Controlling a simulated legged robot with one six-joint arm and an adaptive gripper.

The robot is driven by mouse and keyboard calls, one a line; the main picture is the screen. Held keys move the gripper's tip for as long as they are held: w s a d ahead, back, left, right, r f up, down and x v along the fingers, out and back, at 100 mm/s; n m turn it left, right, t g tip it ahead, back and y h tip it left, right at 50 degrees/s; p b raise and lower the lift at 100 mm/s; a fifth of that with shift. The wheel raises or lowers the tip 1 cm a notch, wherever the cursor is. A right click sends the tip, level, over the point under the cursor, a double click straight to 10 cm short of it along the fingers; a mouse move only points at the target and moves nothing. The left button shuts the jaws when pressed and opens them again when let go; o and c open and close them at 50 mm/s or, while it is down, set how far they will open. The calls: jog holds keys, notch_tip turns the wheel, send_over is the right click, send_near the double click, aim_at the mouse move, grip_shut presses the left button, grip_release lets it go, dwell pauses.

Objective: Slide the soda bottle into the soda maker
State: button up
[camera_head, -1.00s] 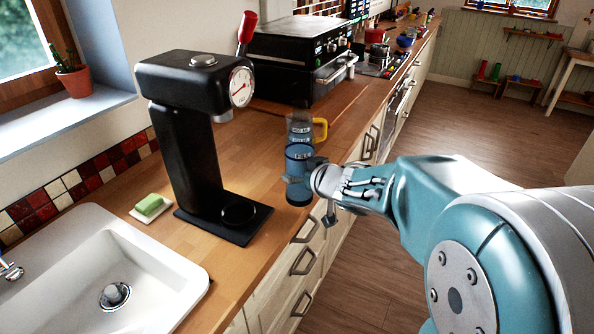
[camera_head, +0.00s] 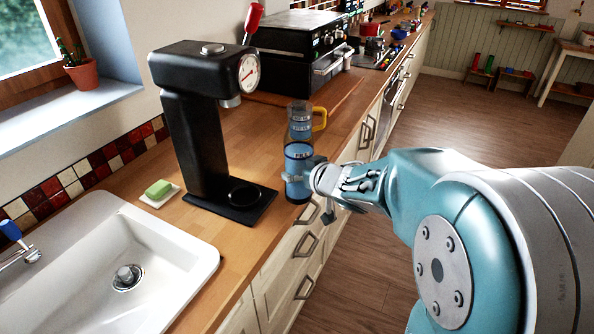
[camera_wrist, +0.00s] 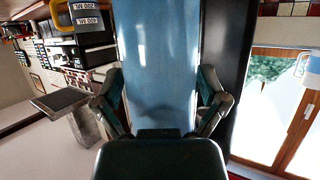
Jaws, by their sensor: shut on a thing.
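The soda bottle (camera_head: 298,165) is blue and translucent and stands upright near the counter's front edge in the head view. My gripper (camera_head: 300,177) is shut around its lower body from the right. In the wrist view the bottle (camera_wrist: 158,65) fills the middle, between the two fingers of my gripper (camera_wrist: 160,105). The soda maker (camera_head: 190,125) is black, with a tall column, an overhanging head with a round gauge, and a flat base with a round recess. It stands to the left of the bottle, apart from it. Whether the bottle touches the counter is unclear.
A clear measuring cup with a yellow handle (camera_head: 318,119) stands just behind the bottle. A black oven-like appliance (camera_head: 290,60) is at the back. A green sponge on a dish (camera_head: 159,190) and a white sink (camera_head: 150,250) are at the left. Drawer handles line the counter front.

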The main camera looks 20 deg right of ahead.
aim_at(293, 185)
jog(key=shift+a, duration=0.1)
jog(key=shift+a+f, duration=0.5)
jog(key=shift+f, duration=0.05)
jog(key=shift+d+f, duration=0.2)
jog(key=shift+f, duration=0.3)
jog(key=shift+d+f, duration=0.15)
jog(key=shift+f, duration=1.05)
jog(key=shift+w+a, duration=0.35)
jog(key=shift+a, duration=0.15)
jog(key=shift+w+a, duration=0.7)
jog(key=shift+a, duration=0.05)
jog(key=shift+w+a, duration=0.8)
jog(key=shift+a, duration=0.1)
